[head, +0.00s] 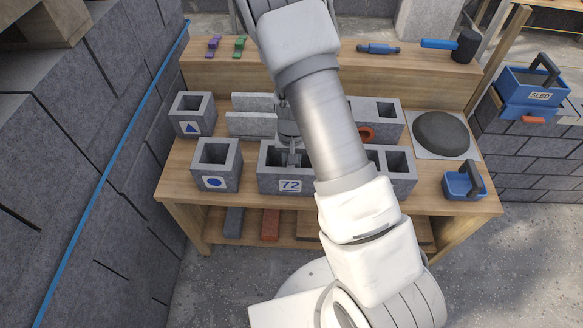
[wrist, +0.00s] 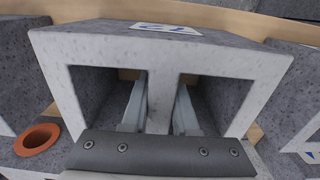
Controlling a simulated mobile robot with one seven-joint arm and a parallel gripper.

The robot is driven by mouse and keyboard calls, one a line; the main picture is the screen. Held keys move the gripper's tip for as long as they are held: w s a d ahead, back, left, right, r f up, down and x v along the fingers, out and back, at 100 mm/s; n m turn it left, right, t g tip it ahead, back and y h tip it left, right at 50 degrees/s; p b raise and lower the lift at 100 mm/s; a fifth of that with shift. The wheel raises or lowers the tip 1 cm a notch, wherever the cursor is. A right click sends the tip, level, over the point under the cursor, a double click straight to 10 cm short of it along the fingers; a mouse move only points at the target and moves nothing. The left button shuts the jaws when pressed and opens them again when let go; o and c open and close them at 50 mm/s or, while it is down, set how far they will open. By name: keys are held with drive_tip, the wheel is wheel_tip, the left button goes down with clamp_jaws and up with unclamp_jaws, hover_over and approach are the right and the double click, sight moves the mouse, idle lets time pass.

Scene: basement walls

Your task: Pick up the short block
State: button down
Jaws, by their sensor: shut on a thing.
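A grey two-cell block marked 72 (head: 270,181) is at the front middle of the wooden bench. It also shows in the wrist view (wrist: 226,62), with its label at the top. My gripper (head: 292,161) reaches down into it from above. In the wrist view my gripper's fingers (wrist: 160,105) sit in the two cells, one on each side of the middle web, and are shut on that web. My arm hides the block's right part. I cannot tell whether the block is clear of the bench.
Left of it stand single-cell blocks with a circle (head: 228,165) and a triangle (head: 205,115). Two-cell blocks (head: 400,180) stand to the right, near an orange ring (head: 367,134), a dark mound (head: 440,134) and a blue tool (head: 462,186).

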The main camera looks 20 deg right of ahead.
drive_tip(key=shift+r, duration=0.15)
wheel_tip(320, 180, up, 9)
drive_tip(key=p, duration=0.3)
drive_tip(key=shift+w+f, duration=0.1)
drive_tip(key=shift+f, duration=0.1)
drive_tip(key=shift+r+p, duration=0.65)
drive_tip(key=shift+r, duration=0.1)
drive_tip(key=shift+s+d+r+n+p, duration=0.1)
drive_tip(key=shift+s+r+n+p, duration=0.35)
drive_tip(key=shift+p, duration=0.7)
drive_tip(key=s+r+n+p, duration=0.2)
drive_tip(key=s+r+p, duration=0.2)
drive_tip(key=p, duration=0.8)
drive_tip(key=shift+s+n, duration=0.35)
drive_tip(key=shift+s, duration=0.05)
drive_tip(key=shift+s+f, duration=0.1)
drive_tip(key=shift+s, duration=0.1)
